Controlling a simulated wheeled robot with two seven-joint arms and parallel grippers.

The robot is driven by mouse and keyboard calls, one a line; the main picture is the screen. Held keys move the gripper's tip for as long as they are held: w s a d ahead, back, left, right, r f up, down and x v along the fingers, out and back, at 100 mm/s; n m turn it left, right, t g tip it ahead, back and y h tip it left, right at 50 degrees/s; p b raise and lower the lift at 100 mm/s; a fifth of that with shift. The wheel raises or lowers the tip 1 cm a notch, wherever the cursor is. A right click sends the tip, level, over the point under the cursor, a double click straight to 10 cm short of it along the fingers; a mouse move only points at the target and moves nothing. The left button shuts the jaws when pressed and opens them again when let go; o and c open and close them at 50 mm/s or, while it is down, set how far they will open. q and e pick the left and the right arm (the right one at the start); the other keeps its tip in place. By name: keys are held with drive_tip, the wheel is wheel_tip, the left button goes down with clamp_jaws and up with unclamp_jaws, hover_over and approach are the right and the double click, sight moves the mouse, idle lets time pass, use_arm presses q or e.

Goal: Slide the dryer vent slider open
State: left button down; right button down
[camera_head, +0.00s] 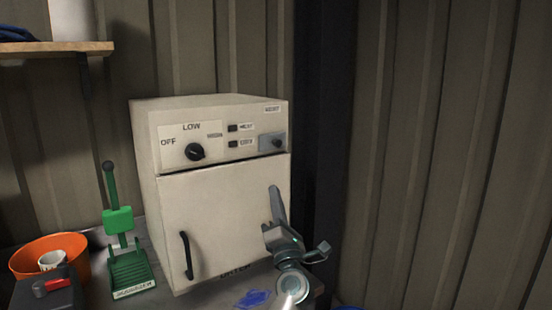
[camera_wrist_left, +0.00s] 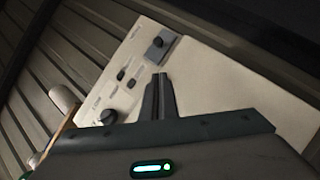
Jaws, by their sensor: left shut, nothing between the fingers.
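The dryer (camera_head: 200,225) is a cream box with a dark door handle and a control panel on top. The vent slider looks to be the small dark knob on a grey plate (camera_head: 272,142) at the panel's right end; it also shows in the left wrist view (camera_wrist_left: 160,44). I cannot tell how far along its plate the knob sits. My left gripper (camera_head: 274,191) is shut and empty, in front of the door's right part and below the slider, apart from it. In the left wrist view its closed fingertips (camera_wrist_left: 159,78) point toward the panel, short of the slider.
The panel also has a round dial (camera_head: 195,152) and two small dark switches (camera_head: 233,135). Left of the dryer stand a green stand with a lever (camera_head: 130,270) and an orange bowl (camera_head: 28,262). A blue patch (camera_head: 252,298) lies in front. Corrugated walls are behind.

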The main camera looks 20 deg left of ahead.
sight(276, 143)
use_arm(q)
drive_tip(key=shift+a, duration=0.1)
idle(0.3)
